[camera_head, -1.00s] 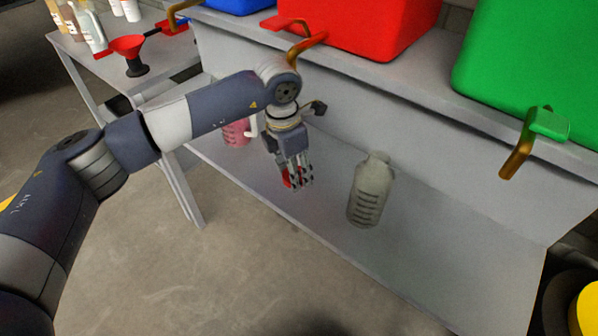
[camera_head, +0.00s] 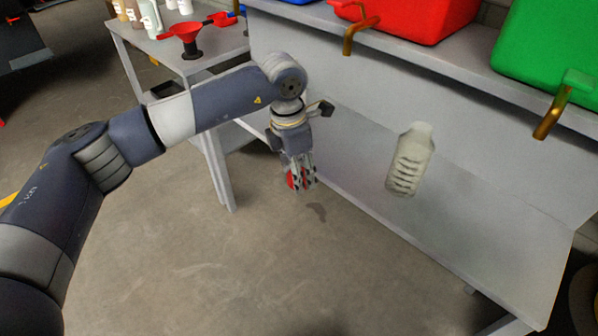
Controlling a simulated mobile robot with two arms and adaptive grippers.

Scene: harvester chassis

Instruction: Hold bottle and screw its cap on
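A pale grey-white bottle (camera_head: 410,160) with ribbed sides is on the lower grey shelf, right of centre, and looks tilted in the picture. No cap shows on its top. My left gripper (camera_head: 299,180) points down, left of the bottle and clear of it, in front of the shelf edge. Its fingers are shut on a small red piece that looks like the cap (camera_head: 294,180), partly hidden by the fingers. My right gripper is not in view.
The grey bench shelf (camera_head: 480,230) has free room around the bottle. Red (camera_head: 425,15) and green (camera_head: 545,45) containers with taps stand above. Bare floor lies in front.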

